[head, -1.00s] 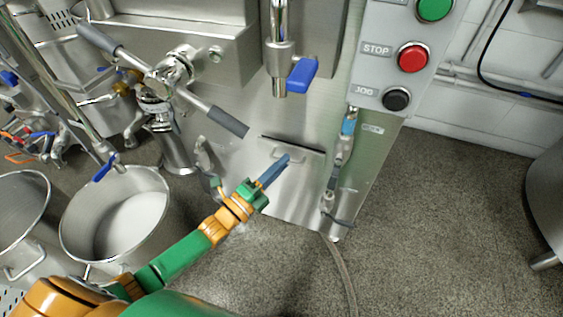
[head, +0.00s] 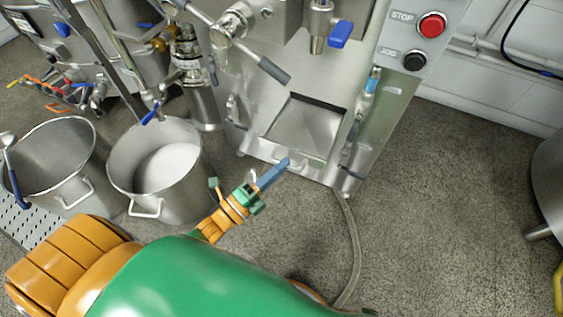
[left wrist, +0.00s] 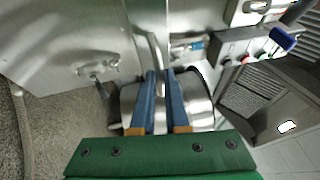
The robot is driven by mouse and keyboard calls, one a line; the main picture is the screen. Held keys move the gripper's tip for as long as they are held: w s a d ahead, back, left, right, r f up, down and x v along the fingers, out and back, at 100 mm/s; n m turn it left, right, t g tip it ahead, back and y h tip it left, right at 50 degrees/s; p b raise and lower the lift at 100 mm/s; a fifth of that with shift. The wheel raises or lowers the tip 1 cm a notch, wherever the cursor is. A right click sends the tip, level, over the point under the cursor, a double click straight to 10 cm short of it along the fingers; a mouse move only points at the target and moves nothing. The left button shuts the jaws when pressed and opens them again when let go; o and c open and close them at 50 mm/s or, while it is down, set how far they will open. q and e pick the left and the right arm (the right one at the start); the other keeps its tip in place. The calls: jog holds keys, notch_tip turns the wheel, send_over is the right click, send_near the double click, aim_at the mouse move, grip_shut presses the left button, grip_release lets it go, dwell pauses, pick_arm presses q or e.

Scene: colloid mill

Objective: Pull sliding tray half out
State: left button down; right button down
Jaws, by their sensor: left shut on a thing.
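The sliding tray (head: 306,128) is a flat metal drawer low in the machine's steel front. In the head view it stands out from its dark slot, its upper surface showing. Its front edge has a small metal handle, partly hidden by my left gripper (head: 284,163). The blue fingers are shut on that handle. In the left wrist view my left gripper (left wrist: 160,76) has its two fingers around a thin metal bar; I cannot make out the whole tray there. My right gripper is not in view.
Two steel pots (head: 163,200) (head: 55,195) stand on the floor at left. A blue-handled tap (head: 340,35) and a grey-gripped lever (head: 274,70) are above the tray. A hose (head: 353,245) runs along the floor. The floor at right is mostly clear.

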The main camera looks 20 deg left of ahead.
pick_arm(q)
jog(key=c, duration=0.9)
grip_release()
jog(key=v, duration=0.7)
